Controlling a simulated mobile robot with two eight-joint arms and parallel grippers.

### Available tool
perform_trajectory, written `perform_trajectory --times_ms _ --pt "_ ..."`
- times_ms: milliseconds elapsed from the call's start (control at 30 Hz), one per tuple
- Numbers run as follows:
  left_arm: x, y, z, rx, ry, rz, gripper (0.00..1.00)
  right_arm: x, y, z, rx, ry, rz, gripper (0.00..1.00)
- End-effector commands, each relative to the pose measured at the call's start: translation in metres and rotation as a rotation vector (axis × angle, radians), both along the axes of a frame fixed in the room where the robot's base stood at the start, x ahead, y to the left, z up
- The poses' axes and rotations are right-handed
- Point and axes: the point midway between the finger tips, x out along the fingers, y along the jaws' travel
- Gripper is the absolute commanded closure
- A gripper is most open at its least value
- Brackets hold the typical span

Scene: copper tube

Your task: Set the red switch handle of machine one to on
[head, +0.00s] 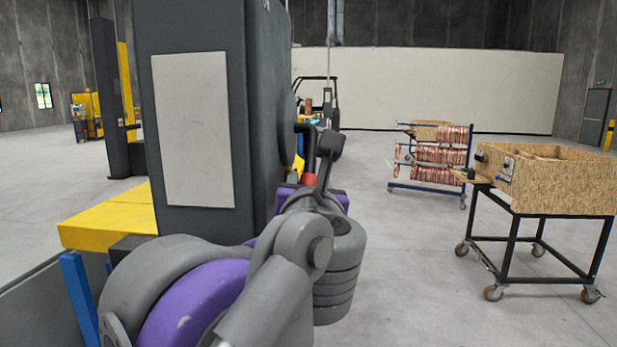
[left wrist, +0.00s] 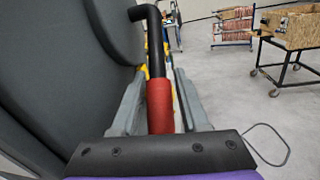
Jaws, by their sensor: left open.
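The red switch handle (head: 309,180) is on the right side of the large dark grey machine (head: 264,110), mostly hidden behind my arm in the head view. In the left wrist view it is a red sleeve (left wrist: 160,106) on a black bent rod (left wrist: 154,45). My left gripper (head: 322,150) is open at the handle. In the left wrist view one finger stands on each side of the red sleeve; whether either finger touches it, I cannot tell. My right gripper is not in view.
The machine's grey side wall is close to my left gripper. A wooden box on a wheeled black cart (head: 510,225) stands at the right. A rack of copper coils (head: 440,165) stands behind it. The floor between the machine and the carts is clear.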

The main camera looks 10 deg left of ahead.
Motion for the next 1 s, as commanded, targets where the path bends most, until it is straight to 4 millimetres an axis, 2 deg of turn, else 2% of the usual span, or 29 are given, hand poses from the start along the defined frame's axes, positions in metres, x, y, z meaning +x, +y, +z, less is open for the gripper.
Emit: perform_trajectory --times_ms 133,433,600,700,1000 --pt "0.0106 0.0019 -0.0001 0.0 0.0 0.001 0.56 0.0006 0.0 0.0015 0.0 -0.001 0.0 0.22" --pt "0.0124 0.0021 -0.0008 0.0 0.001 0.0 0.56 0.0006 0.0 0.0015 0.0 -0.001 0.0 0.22" --pt "0.0122 0.002 -0.0008 0.0 0.001 0.0 0.86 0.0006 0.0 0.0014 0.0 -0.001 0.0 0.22" --pt "0.0122 0.002 -0.0008 -0.001 0.001 0.0 1.0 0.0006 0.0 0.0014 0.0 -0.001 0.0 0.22" --pt "0.0121 0.002 -0.0009 -0.001 0.001 0.0 1.0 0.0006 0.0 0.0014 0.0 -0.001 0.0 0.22"
